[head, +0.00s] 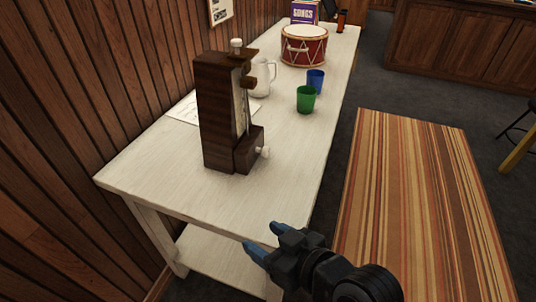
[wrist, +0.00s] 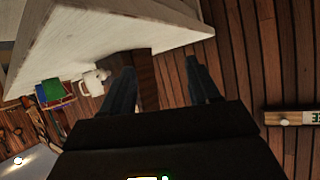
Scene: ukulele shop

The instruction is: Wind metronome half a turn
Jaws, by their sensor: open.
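The metronome (head: 217,120) is a tall dark wooden case standing upright near the front of the white table. A small pale knob (head: 265,152) sticks out of the low right side of its base, and another pale piece (head: 236,43) sits on top. My gripper (head: 260,236) is open and empty, with blue fingertips, at the table's near right edge, in front of the metronome and apart from it. In the wrist view the metronome's wood (wrist: 147,78) shows beyond my fingers, partly hidden by the left one. I cannot make out the side knob there.
The white table (head: 165,185) also holds a paper sheet (head: 186,109), a white jug (head: 263,78), a green cup (head: 306,99), a blue cup (head: 316,80) and a red drum (head: 304,47). A plank wall (head: 100,70) borders its left. A striped rug (head: 410,200) covers clear floor at right.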

